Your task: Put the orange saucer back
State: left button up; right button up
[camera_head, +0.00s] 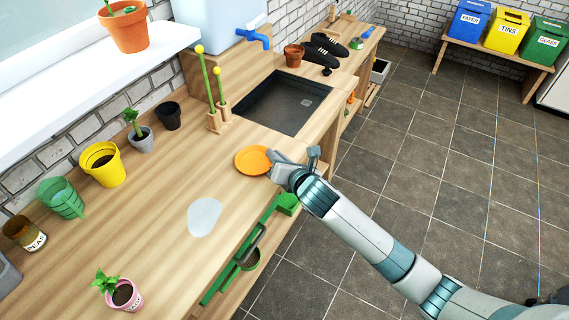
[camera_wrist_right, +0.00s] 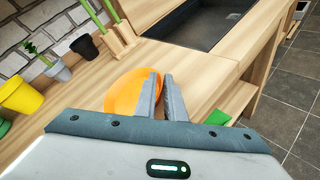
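The orange saucer (camera_head: 253,160) lies on the wooden counter near the sink's front left corner. In the right wrist view the saucer (camera_wrist_right: 126,92) shows left of and partly behind my left-hand finger. My right gripper (camera_head: 297,155) is at the saucer's right edge, by the counter's front edge. Its two fingers stand apart in the head view. In the wrist view the gripper (camera_wrist_right: 161,97) has a narrow gap with a little orange at the rim beside it; I cannot tell whether a finger touches the saucer. My left gripper is not in view.
A pale grey flat patch (camera_head: 204,216) lies on the counter (camera_head: 165,200). Pots, including a yellow one (camera_head: 103,165), line the wall. The sink (camera_head: 284,100) is beyond. Green tools hang at the front edge.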

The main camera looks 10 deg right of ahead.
jog(key=b+v, duration=0.1)
jog(key=v, duration=1.1)
jog(key=shift+b, duration=0.3)
dwell(0.5)
